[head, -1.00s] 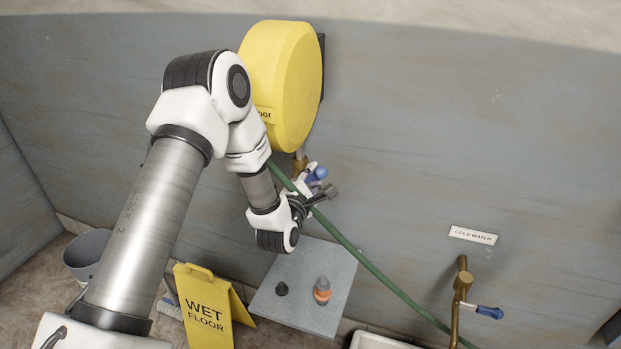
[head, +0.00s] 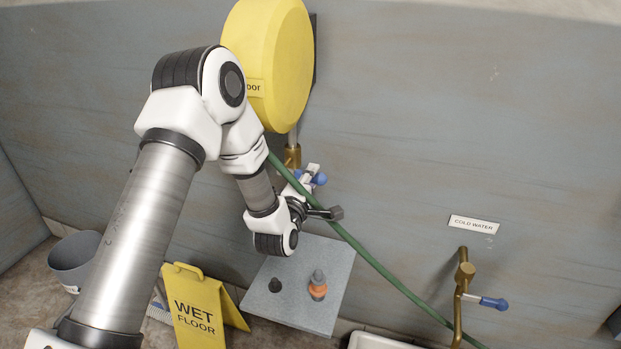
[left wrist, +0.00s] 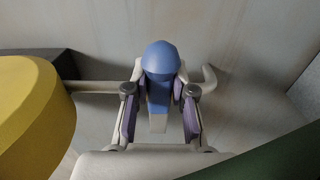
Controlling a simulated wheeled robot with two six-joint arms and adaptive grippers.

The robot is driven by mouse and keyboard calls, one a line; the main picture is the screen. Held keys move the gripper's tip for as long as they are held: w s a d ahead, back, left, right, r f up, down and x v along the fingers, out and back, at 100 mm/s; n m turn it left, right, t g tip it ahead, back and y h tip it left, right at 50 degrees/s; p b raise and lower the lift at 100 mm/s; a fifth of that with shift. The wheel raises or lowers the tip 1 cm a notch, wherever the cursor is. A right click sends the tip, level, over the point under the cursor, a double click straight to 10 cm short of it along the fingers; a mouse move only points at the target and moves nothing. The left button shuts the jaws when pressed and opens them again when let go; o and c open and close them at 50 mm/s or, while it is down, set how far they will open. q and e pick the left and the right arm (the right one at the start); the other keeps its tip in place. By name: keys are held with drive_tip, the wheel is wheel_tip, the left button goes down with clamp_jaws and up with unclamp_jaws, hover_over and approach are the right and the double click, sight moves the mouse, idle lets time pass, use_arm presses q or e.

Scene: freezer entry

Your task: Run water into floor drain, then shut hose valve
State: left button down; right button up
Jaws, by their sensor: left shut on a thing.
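My left gripper (head: 322,192) is beside the pipe below the yellow hose reel, shut on a blue valve handle (head: 320,179). A brass fitting (head: 292,156) sits just above the gripper, under the reel. The green hose (head: 375,262) passes the gripper and slants down to the right, out of the picture. The floor drain cannot be made out. My right gripper is not in view.
The yellow hose reel (head: 275,60) hangs on the wall. A brass tap (head: 463,290) with a blue lever (head: 492,303) stands under a "COLD WATER" sign (head: 473,224). Below are a grey slab (head: 325,258) with small items, a wet-floor sign (head: 192,315) and a grey bucket (head: 73,262).

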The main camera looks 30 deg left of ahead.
use_arm(q)
drive_tip(key=shift+f, duration=0.15)
drive_tip(key=c, duration=1.1)
unclamp_jaws()
drive_tip(key=shift+c, duration=0.2)
drive_tip(key=shift+o, duration=0.9)
drive_tip(key=shift+d, duration=0.15)
drive_tip(key=v, duration=1.2)
